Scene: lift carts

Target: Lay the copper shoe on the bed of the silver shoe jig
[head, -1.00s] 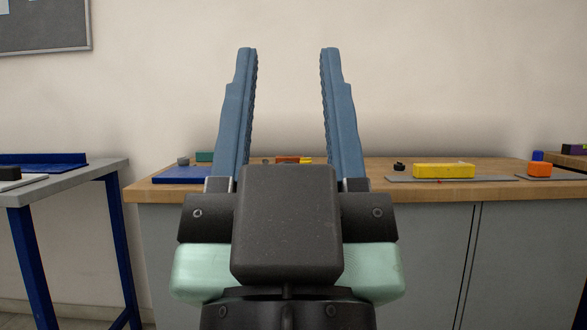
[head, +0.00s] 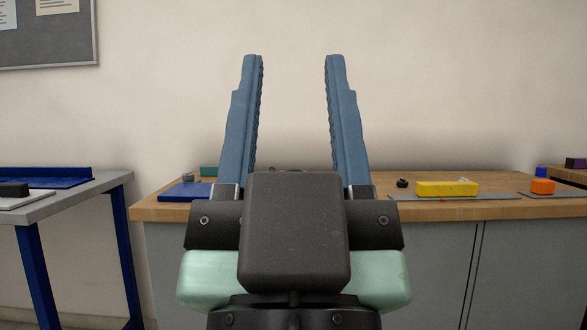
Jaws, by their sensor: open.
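My gripper (head: 292,62) is open and empty, its two blue fingers pointing up in the middle of the head view, in front of the wooden bench (head: 300,207). I cannot make out the copper shoe or the silver shoe jig for certain. My gripper's dark body hides the middle of the bench top. An orange block (head: 543,186) sits on a thin grey plate at the far right, but I cannot tell whether it is the shoe.
A yellow block (head: 447,188) lies on a grey plate, with a small black piece (head: 402,183) beside it. A blue plate (head: 186,191) and a green block (head: 209,171) are left of my gripper. A separate blue-legged table (head: 75,195) stands at the left.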

